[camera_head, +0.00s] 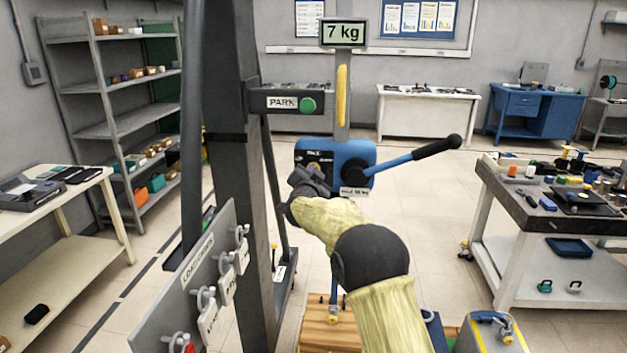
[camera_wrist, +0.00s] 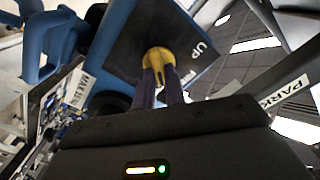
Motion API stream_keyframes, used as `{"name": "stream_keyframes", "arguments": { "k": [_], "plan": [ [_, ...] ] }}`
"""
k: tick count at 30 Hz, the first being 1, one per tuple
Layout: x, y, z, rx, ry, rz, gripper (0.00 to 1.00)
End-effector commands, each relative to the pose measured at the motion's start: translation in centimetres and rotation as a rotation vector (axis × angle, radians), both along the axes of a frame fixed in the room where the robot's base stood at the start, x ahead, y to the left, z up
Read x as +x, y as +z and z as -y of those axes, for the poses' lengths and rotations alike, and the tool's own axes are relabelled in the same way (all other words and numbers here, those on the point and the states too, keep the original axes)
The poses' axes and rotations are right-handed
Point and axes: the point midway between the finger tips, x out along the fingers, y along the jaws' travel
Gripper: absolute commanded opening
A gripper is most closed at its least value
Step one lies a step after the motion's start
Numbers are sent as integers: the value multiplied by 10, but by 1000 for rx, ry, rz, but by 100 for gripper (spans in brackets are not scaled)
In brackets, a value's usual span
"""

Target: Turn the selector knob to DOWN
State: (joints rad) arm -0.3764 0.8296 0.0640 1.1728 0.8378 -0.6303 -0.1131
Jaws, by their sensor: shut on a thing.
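The yellow selector knob (camera_wrist: 158,60) sits on a dark plate (camera_wrist: 125,45) in the wrist view. The word UP is printed on the plate, to the right of the knob and turned on its side. My gripper (camera_wrist: 161,82) is shut on the knob, its two purple fingers on either side of it. No DOWN mark is visible, and I cannot tell which way the knob points. In the head view my gripper (camera_head: 312,176) is against the front of the blue hoist box (camera_head: 352,151), and my gripper hides most of the knob.
A blue lever with a black grip (camera_head: 437,147) sticks out right of the box. Above are a PARK panel with a green button (camera_head: 307,105), a yellow bar (camera_head: 342,95) and a 7 kg display (camera_head: 343,33). A board with hanging shackles (camera_head: 205,285) stands lower left.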

Motion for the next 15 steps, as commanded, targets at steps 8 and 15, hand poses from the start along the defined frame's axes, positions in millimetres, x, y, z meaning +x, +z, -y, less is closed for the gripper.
{"name": "stream_keyframes", "arguments": {
  "k": [8,15],
  "plan": [
    [0,-1,0,44,0,-1,0],
    [0,-1,0,45,1,-1,0]
  ]
}}
